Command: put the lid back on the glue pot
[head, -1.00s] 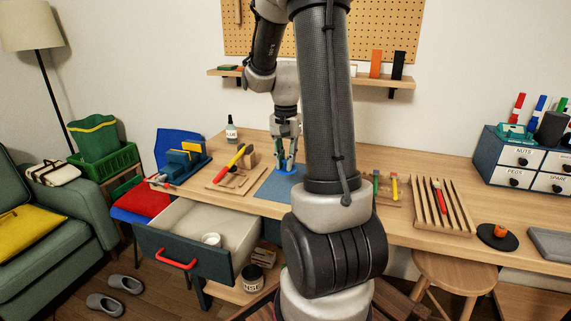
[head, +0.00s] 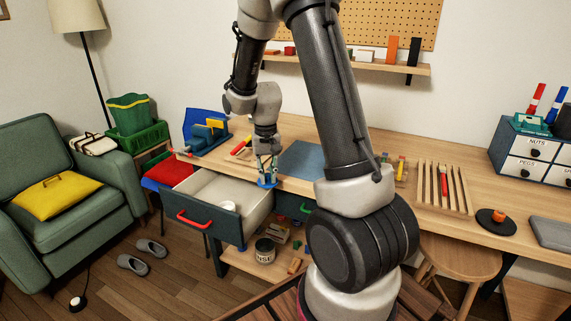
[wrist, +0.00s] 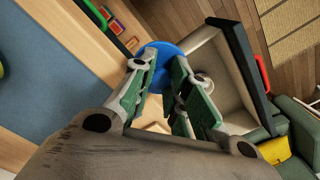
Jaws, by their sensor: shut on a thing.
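A round blue lid (head: 267,183) is held at the tips of my gripper (head: 267,168), above the front edge of the desk beside the open drawer. In the wrist view the lid (wrist: 160,51) shows beyond the fingertips of my gripper (wrist: 164,72), which are shut on it. A dark jar (head: 264,250) with a pale label stands on the low shelf under the desk, below my gripper. Its label is too small to read surely. A small white round pot (head: 228,206) sits in the drawer, also seen in the wrist view (wrist: 204,81).
The open drawer (head: 209,227) with a red handle juts out left of my gripper. Small loose pieces (head: 281,233) lie on the low shelf (head: 240,260) near the jar. A blue-grey mat (head: 302,158) lies bare on the desk.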

